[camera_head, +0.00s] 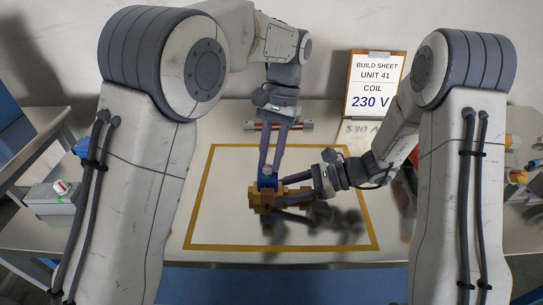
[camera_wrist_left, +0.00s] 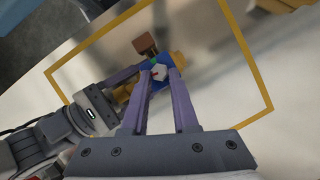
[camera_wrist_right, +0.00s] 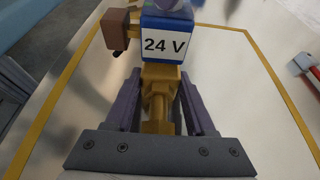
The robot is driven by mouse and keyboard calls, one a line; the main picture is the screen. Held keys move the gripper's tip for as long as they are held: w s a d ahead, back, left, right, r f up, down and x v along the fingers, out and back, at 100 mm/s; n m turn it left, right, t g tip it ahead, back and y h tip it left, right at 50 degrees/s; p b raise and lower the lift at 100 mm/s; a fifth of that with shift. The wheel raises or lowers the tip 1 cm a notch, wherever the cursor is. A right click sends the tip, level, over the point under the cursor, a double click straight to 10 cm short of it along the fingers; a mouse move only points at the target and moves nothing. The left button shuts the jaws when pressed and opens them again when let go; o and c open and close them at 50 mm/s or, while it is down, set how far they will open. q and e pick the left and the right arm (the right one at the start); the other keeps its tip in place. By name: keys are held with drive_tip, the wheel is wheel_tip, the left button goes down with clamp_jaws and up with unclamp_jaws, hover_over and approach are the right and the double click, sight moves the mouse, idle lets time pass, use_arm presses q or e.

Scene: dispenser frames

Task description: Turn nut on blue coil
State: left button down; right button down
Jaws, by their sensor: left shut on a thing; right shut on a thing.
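The blue coil (camera_wrist_right: 166,42) sits on a brass valve body (camera_wrist_right: 158,84) and bears a white label reading "24 V". A brown block (camera_wrist_right: 117,32) sticks out from the coil's side. A pale nut (camera_wrist_left: 158,72) is on the coil's top. My left gripper (camera_head: 268,172) comes down from above, its purple fingers shut on the nut. My right gripper (camera_head: 282,191) comes in from the right, its fingers shut on the brass body. The left fingertips partly hide the coil in the head view.
A build sheet (camera_head: 374,85) behind reads "UNIT 41, COIL 230 V". The yellow-bordered white mat (camera_head: 215,215) is clear at left and front. Side surfaces hold other parts, including a grey box (camera_head: 48,198) at left.

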use_arm(q)
drive_tip(key=shift+a+n+h, duration=0.1)
drive_tip(key=shift+n+h, duration=0.2)
drive_tip(key=shift+n, duration=0.5)
drive_tip(key=c, duration=1)
unclamp_jaws()
drive_tip(key=shift+o, duration=0.2)
drive_tip(key=a+v, duration=0.1)
drive_tip(key=v, duration=0.6)
drive_tip(key=shift+d+r, duration=0.25)
drive_tip(key=shift+d, duration=0.25)
drive_tip(key=shift+w, duration=0.15)
